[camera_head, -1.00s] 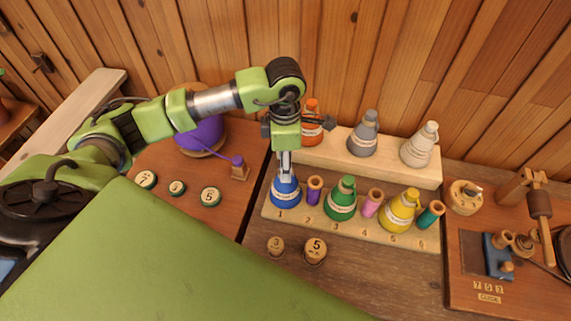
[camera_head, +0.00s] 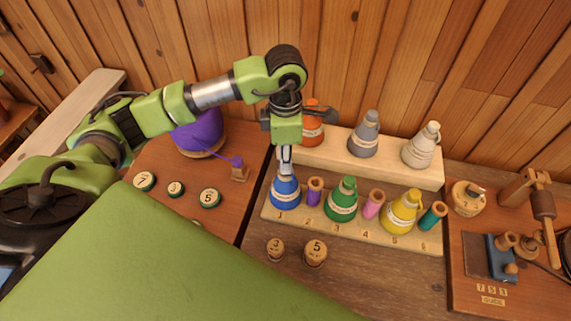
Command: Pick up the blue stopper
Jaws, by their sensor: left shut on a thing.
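The blue stopper (camera_head: 285,193), a cone-shaped piece with a pale label band, is at the left end of the numbered wooden rack (camera_head: 391,240), above the number 1. My left gripper (camera_head: 286,172) points down from above with its narrow fingers shut on the top of the blue stopper. The fingers hide the stopper's tip. The stopper looks upright, and I cannot tell whether its base touches the rack. My right gripper is not in view.
A purple spool (camera_head: 314,191) stands close to the right, then the green (camera_head: 342,200) and yellow (camera_head: 401,212) cones. Orange (camera_head: 313,130), grey (camera_head: 364,137) and white (camera_head: 421,148) cones stand on a raised shelf behind. Two numbered corks (camera_head: 315,254) are in front.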

